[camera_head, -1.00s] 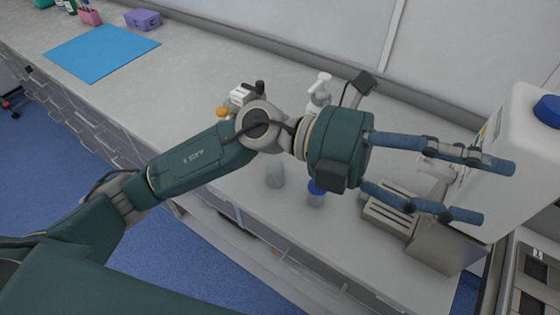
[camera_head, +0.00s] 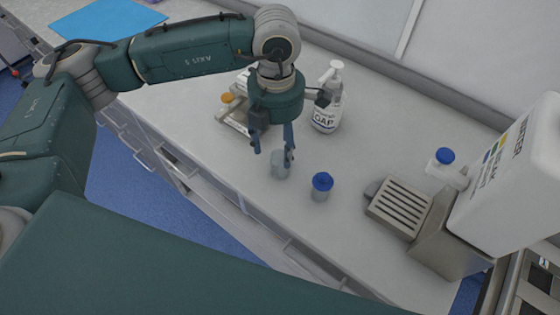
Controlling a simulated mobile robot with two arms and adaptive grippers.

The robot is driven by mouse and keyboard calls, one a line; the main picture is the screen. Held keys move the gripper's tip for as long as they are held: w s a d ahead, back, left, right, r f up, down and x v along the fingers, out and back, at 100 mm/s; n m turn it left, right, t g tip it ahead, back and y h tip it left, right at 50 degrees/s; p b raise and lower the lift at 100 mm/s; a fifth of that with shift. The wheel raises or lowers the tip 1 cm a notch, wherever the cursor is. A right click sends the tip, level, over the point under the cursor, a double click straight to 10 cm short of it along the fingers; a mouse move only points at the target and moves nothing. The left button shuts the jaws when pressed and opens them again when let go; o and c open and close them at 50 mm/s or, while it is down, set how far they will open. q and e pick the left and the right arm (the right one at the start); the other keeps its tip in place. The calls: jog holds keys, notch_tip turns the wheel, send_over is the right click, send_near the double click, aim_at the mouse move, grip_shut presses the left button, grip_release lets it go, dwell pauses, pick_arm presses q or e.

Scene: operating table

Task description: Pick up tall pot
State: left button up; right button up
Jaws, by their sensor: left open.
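I cannot tell for sure which one is the tall pot. My right gripper is out of view.
A white soap pump bottle (camera_head: 327,105) stands behind the pots. A small device with an orange cap (camera_head: 228,98) is left of the gripper. A slotted metal tray (camera_head: 400,208) and a large white container (camera_head: 505,185) are on the right. The counter's front edge is close.

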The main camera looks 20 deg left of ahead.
aim_at(280, 160)
pick_arm(q)
jog(key=f+p, duration=0.2)
jog(key=f, duration=0.3)
jog(key=shift+s+d+p, duration=0.25)
jog(key=shift+d+p, duration=0.15)
jog(key=shift+f, duration=0.25)
jog(key=c, duration=1.3)
jog(key=shift+o, duration=0.2)
jog(key=shift+r, duration=0.1)
